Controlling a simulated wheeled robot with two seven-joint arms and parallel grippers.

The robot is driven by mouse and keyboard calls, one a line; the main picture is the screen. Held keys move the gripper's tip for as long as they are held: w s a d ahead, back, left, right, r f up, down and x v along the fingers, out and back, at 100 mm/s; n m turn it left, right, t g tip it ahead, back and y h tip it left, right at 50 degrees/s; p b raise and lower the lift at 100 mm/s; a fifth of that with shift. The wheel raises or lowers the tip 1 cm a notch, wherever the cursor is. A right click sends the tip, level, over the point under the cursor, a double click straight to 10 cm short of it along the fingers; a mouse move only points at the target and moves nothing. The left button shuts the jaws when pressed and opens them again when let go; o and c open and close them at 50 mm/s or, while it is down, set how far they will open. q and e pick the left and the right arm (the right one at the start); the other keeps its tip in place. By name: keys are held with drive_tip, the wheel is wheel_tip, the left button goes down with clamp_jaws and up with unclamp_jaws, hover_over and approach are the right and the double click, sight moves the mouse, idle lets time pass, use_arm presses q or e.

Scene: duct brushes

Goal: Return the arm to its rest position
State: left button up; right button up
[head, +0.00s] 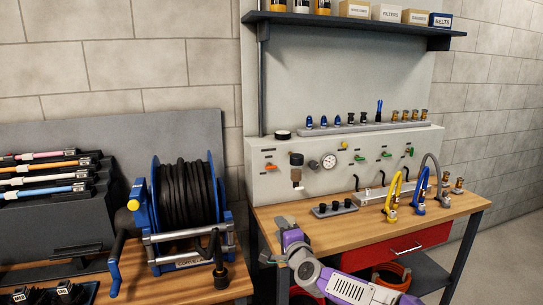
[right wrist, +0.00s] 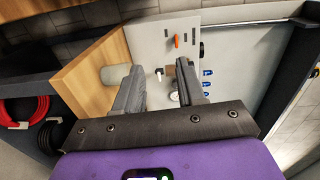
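My right arm, purple and grey, reaches in from the bottom right in the head view. Its gripper (head: 273,240) is at the left front edge of the wooden workbench (head: 335,232), below the grey panel (head: 275,178). In the right wrist view the two dark fingers of my right gripper (right wrist: 158,80) stand apart with nothing held between them. The panel shows beyond the fingers. My left arm and gripper are not in the head view.
A blue hose reel (head: 185,205) stands on the left bench. A black block with knobs (head: 334,208) lies just right of my right gripper. Yellow (head: 393,193) and blue (head: 420,190) hoses stand further right. A red drawer (head: 395,250) is below the bench top.

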drive_tip(key=s+d+f+n+g+p, duration=0.1)
drive_tip(key=s+f+n+g+p, duration=0.25)
drive_tip(key=f, duration=1.05)
drive_tip(key=s+d+f+n+g+p, duration=0.15)
drive_tip(key=s+f+g, duration=0.4)
drive_tip(key=f, duration=0.75)
use_arm(q)
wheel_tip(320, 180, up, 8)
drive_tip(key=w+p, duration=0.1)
drive_tip(key=p, duration=0.2)
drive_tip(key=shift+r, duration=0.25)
use_arm(e)
drive_tip(key=s+d+f+n+g, duration=0.1)
drive_tip(key=s+f, duration=0.3)
drive_tip(key=s, duration=0.6)
drive_tip(key=s+d+f+n+g+h, duration=0.1)
drive_tip(key=s+d+f+n+g, duration=0.1)
drive_tip(key=s, duration=0.9)
drive_tip(key=s+d+f+n+g, duration=0.1)
drive_tip(key=s+f+n+g, duration=0.2)
drive_tip(key=s+f, duration=0.4)
drive_tip(key=s+g, duration=0.1)
drive_tip(key=s, duration=0.2)
drive_tip(key=shift+s+d, duration=0.15)
drive_tip(key=shift+s, duration=0.2)
